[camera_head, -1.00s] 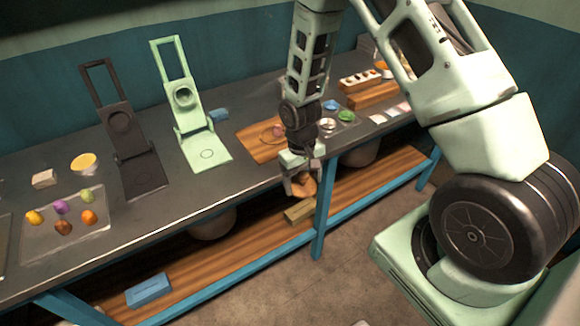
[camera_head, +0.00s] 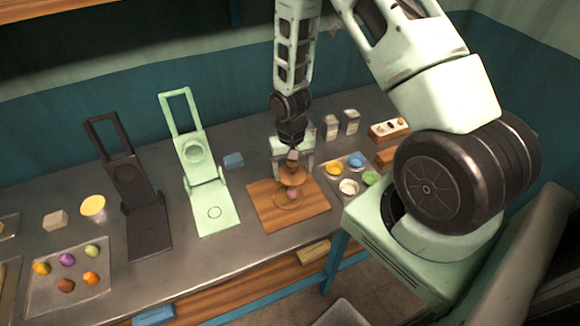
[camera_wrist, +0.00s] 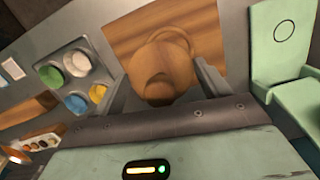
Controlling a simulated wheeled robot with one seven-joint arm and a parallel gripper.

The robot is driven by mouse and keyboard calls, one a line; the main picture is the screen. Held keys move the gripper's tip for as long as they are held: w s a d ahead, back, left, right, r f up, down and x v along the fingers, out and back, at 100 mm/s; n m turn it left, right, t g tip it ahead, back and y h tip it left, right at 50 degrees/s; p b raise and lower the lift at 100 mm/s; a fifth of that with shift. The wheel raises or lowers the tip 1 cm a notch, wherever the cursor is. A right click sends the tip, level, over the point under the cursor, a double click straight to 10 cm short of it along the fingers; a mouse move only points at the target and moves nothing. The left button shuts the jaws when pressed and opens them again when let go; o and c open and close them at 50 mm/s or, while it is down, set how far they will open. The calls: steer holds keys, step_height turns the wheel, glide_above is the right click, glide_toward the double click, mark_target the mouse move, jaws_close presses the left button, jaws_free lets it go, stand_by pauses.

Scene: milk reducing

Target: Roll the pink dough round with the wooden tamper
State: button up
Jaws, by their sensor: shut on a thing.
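My gripper (camera_head: 292,158) is shut on the wooden tamper (camera_head: 292,177), a round brown piece held over the wooden board (camera_head: 262,203). In the wrist view the tamper (camera_wrist: 160,80) sits between the two fingers of my gripper (camera_wrist: 163,92), above the board (camera_wrist: 120,30). A thin curved outline shows on the board beside the tamper there. The dough is hidden in that view.
A green press (camera_head: 205,180) and a dark press (camera_head: 135,190) stand left of the board. A tray of coloured bowls (camera_head: 345,184) is close on the right. A tray of coloured lumps (camera_head: 105,268) lies far left.

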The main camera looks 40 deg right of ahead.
steer(key=shift+f+b, duration=1.9)
steer(key=shift+f, duration=0.7)
steer(key=shift+f+b, duration=0.35)
steer(key=shift+f, duration=0.05)
steer(key=shift+s, duration=0.35)
steer(key=shift+s+d, duration=0.15)
steer(key=shift+d, duration=0.05)
steer(key=shift+d, duration=0.15)
steer(key=shift+d, duration=0.2)
steer(key=shift+w+d, duration=0.15)
steer(key=shift+w, duration=0.2)
steer(key=shift+w+a, duration=0.25)
steer(key=shift+w, duration=0.15)
